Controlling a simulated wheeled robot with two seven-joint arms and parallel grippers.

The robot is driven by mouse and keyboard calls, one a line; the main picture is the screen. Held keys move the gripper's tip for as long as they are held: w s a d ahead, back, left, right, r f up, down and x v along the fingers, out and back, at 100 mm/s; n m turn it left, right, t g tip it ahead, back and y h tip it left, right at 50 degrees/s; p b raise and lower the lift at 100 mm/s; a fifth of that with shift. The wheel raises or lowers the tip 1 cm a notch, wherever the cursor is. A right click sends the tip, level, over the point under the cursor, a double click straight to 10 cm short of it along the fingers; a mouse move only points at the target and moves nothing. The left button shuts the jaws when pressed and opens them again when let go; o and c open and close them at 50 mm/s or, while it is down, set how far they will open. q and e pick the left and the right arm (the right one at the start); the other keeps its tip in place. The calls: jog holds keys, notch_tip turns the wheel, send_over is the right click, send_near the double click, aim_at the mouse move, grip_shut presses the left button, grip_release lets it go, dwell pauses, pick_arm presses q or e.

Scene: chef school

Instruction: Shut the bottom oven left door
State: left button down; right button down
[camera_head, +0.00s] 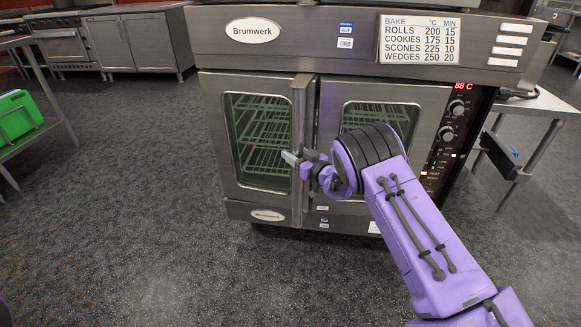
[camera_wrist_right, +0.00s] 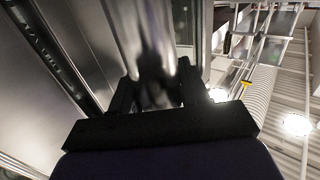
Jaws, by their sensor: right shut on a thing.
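The bottom oven's left door (camera_head: 212,140) is a steel door with a tall window through which wire racks show. It looks slightly ajar, its right edge standing a little forward of the oven front. A vertical steel handle (camera_head: 298,105) runs along that edge. My right gripper (camera_head: 297,158) is at the lower part of this handle. In the right wrist view, the two dark fingers (camera_wrist_right: 157,78) stand on either side of a shiny metal bar, the handle (camera_wrist_right: 142,35), and are shut on it. My purple right arm covers part of the right door (camera_head: 430,97). My left gripper is out of view.
A control panel (camera_head: 450,125) with knobs and a red display is right of the doors. A baking chart (camera_head: 432,40) is above. A steel table (camera_head: 535,105) stands at the right, a green item (camera_head: 15,122) at far left. The floor (camera_head: 130,180) in front is clear.

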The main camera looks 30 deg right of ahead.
jog(key=shift+w+d+r, duration=0.1)
jog(key=shift+w+d, duration=0.8)
jog(key=c, duration=0.7)
grip_release()
jog(key=shift+w+a, duration=0.1)
jog(key=shift+a, duration=0.05)
jog(key=shift+o, duration=0.2)
jog(key=v, duration=1)
jog(key=shift+s+d+p, duration=0.25)
jog(key=shift+s+p, duration=0.05)
jog(key=shift+p, duration=0.1)
